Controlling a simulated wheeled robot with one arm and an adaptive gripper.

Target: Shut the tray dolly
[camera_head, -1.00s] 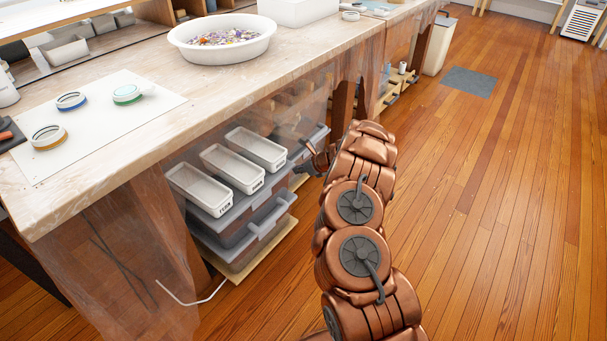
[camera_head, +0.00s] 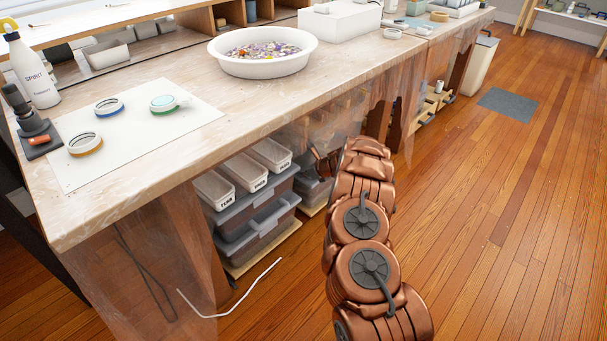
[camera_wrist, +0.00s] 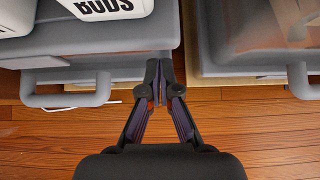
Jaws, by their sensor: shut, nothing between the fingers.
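The tray dolly is a stack of grey trays (camera_head: 250,225) on a low wooden base (camera_head: 266,252), under the bench. In the wrist view, a grey tray with a bar handle (camera_wrist: 68,101) and a white lettered bin (camera_wrist: 105,8) is at upper left. My gripper (camera_wrist: 158,82) is shut and empty, between this tray and a second grey tray (camera_wrist: 255,40) at right. I cannot tell whether it touches either. In the head view my arm mostly hides the gripper.
The bench (camera_head: 150,150) overhangs the dolly, with a clear sheet (camera_head: 150,270) hanging at its left front. A bent white rod (camera_head: 235,302) lies on the floor in front. A white bowl (camera_head: 262,68) stands on the bench. The wooden floor at right is open.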

